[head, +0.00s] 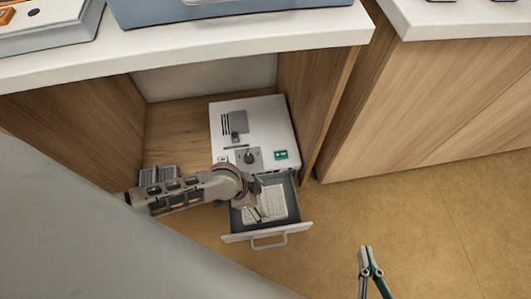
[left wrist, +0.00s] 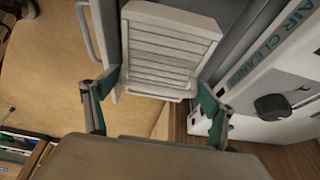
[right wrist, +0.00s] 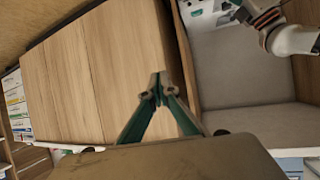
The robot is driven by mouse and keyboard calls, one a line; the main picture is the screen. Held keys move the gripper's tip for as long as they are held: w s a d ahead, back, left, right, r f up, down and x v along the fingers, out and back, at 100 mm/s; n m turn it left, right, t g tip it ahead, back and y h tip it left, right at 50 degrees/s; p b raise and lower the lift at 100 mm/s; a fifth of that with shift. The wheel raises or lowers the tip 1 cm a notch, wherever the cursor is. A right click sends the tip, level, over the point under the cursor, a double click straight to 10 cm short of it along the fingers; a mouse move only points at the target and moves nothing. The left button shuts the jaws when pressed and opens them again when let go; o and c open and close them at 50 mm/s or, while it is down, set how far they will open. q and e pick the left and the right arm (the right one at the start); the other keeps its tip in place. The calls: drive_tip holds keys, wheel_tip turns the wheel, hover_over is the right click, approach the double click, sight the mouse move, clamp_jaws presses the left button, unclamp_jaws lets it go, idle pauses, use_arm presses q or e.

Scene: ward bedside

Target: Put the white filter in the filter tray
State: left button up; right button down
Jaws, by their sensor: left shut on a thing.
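The white slatted filter (head: 268,200) is in the open drawer-like filter tray (head: 291,212) of the white air cleaner (head: 270,123). My left gripper (head: 257,203) is over the tray, its fingers on either side of the filter. In the left wrist view, the filter (left wrist: 168,48) sits between the fingertips (left wrist: 160,86), inside the tray's grey walls. Whether it lies fully flat on the tray bottom I cannot tell. My right gripper (head: 366,256) is away to the right over the floor; its fingertips (right wrist: 159,88) meet with nothing between them.
A grey slatted piece (head: 158,174) lies left of the air cleaner, partly hidden by my left arm. Wooden cabinet walls (head: 312,90) enclose the niche under a white counter (head: 200,48). The floor (head: 420,210) on the right is clear.

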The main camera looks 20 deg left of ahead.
sight(261, 206)
use_arm(q)
drive_tip(key=shift+s+f, duration=0.2)
drive_tip(key=shift+f, duration=0.7)
drive_tip(key=shift+w+f+b, duration=0.25)
drive_tip(key=shift+b, duration=0.05)
drive_tip(key=f, duration=0.1)
drive_tip(key=f+b, duration=0.1)
drive_tip(key=f, duration=0.1)
drive_tip(key=shift+s+f+b, duration=0.3)
drive_tip(key=shift+b, duration=0.1)
drive_tip(key=shift+f, duration=0.35)
drive_tip(key=shift+w, duration=0.25)
drive_tip(key=shift+w+r, duration=0.15)
drive_tip(key=shift+r, duration=0.1)
drive_tip(key=shift+f, duration=0.25)
drive_tip(key=o, duration=1.6)
drive_tip(key=shift+o, duration=0.2)
use_arm(e)
drive_tip(key=a+m, duration=0.1)
drive_tip(key=a+r, duration=0.1)
drive_tip(key=a, duration=0.1)
drive_tip(key=shift+w+m+t+y, duration=0.1)
drive_tip(key=shift+m+t+y, duration=0.2)
drive_tip(key=shift+m+y, duration=0.1)
